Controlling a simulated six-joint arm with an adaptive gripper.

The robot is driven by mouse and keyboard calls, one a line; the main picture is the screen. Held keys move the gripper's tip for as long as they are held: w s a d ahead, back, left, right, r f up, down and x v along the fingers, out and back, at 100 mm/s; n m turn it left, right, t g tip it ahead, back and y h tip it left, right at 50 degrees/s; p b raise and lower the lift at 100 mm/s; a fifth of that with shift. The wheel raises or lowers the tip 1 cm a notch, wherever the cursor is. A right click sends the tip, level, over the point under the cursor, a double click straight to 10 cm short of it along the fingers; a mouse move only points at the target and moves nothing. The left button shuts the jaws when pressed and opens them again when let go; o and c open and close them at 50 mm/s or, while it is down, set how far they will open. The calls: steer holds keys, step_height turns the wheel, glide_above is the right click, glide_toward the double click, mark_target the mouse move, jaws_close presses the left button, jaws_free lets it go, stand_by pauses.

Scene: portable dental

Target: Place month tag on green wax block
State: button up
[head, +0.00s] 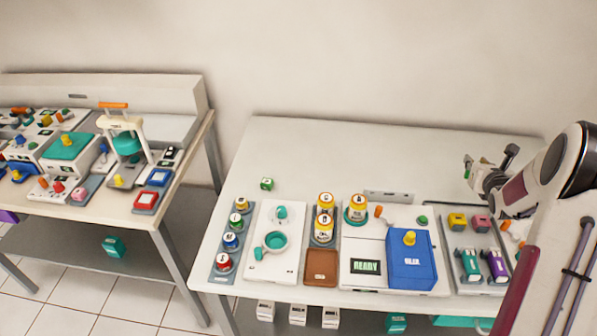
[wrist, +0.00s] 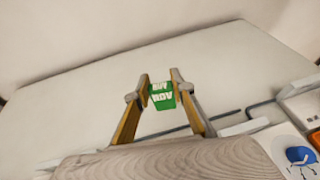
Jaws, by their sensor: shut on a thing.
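A green tag (wrist: 162,97) with white lettering that reads NOV is pinched between the two fingertips of my gripper (wrist: 160,86) in the wrist view. In the head view my gripper (head: 471,168) is above the back right part of the right table, with a sliver of green at its tip. A small green block (head: 267,184) with a pale mark on its face sits alone at the back left of that table, well to the left of my gripper. It looks like the green wax block. It is not visible in the wrist view.
A tray (head: 450,239) at the right holds yellow (head: 457,221) and pink (head: 481,223) blocks.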

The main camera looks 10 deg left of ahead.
steer(key=w+a+r+n+g+y, duration=0.15)
steer(key=a+n+y, duration=0.25)
steer(key=a, duration=1.7)
steer(key=w+a+n+y, duration=0.3)
steer(key=a+y, duration=0.1)
steer(key=a, duration=1.7)
steer(key=s+a+n+g+y, duration=0.1)
steer(key=s+a, duration=0.1)
steer(key=a, duration=0.7)
steer(key=s+a+r+n+g+y, duration=0.1)
steer(key=s+a+n+y, duration=0.1)
steer(key=a, duration=0.6)
steer(key=shift+s+a+r+n, duration=0.25)
steer(key=shift+s+a+n, duration=0.05)
steer(key=shift+s+a, duration=0.1)
steer(key=shift+w, duration=0.1)
glide_above(267, 181)
step_height(267, 181, down, 6)
steer(key=shift+f, duration=0.15)
steer(key=shift+f, duration=1.9)
steer(key=shift+f, duration=0.1)
